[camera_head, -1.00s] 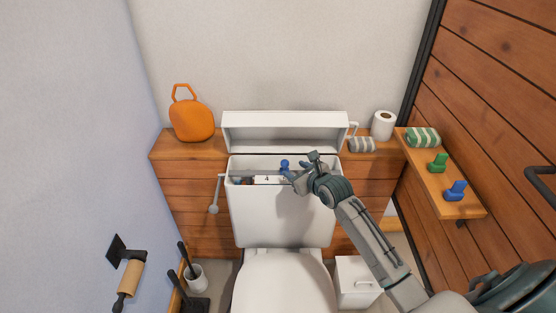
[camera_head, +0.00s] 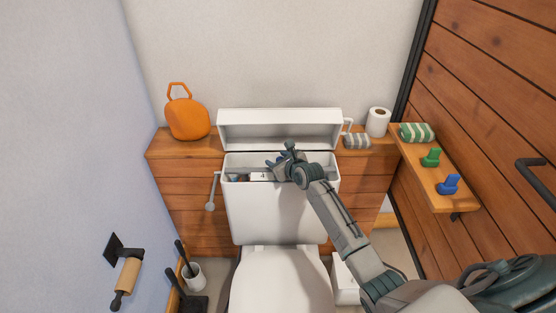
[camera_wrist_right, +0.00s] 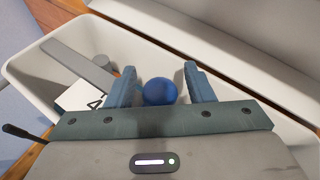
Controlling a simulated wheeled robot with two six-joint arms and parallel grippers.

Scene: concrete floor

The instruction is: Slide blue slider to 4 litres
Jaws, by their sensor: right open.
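The blue slider's round knob (camera_wrist_right: 159,92) sits inside the open white toilet cistern (camera_head: 281,212). In the right wrist view it lies between the two spread fingers of my right gripper (camera_wrist_right: 160,72), with a visible gap to each finger. In the head view my right gripper (camera_head: 280,158) is over the cistern opening and mostly hides the slider. A white label with a 4 (camera_head: 262,176) shows in the cistern, left of the gripper; it also shows in the right wrist view (camera_wrist_right: 88,97). My left gripper is out of view.
The raised cistern lid (camera_head: 280,130) stands behind the opening. A flush lever (camera_head: 212,190) hangs at the cistern's left. An orange container (camera_head: 187,118) and a paper roll (camera_head: 378,122) stand on the wooden ledge. The right shelf holds a green piece (camera_head: 431,157) and a blue piece (camera_head: 449,185).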

